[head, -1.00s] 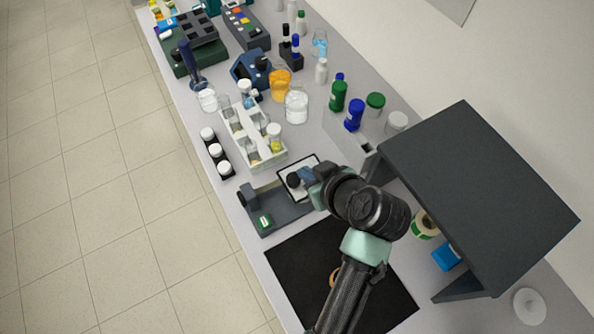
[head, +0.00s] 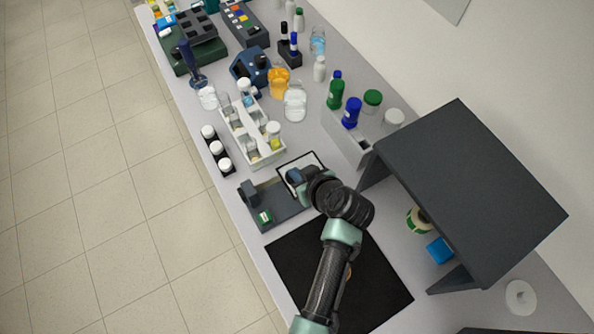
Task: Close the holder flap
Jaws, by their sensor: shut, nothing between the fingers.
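The holder (head: 268,204) is a dark grey base with a raised block at its left end and a small green-and-white label. It stands on the bench just behind the black mat. A pale panel with a black frame, which looks like the flap (head: 286,162), shows at the holder's back right. My gripper (head: 294,177) is shut and empty, over the panel's lower part. My wrist and forearm hide the right end of the holder and part of the panel. I cannot tell whether the gripper touches the panel, or the flap's exact angle.
A black mat (head: 300,270) lies in front of the holder. A dark grey shelf (head: 470,185) stands to the right. Behind are a white rack (head: 262,155) with vials, several white-capped bottles in a black strip (head: 217,150), and glass jars. The bench's left edge is close to the holder.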

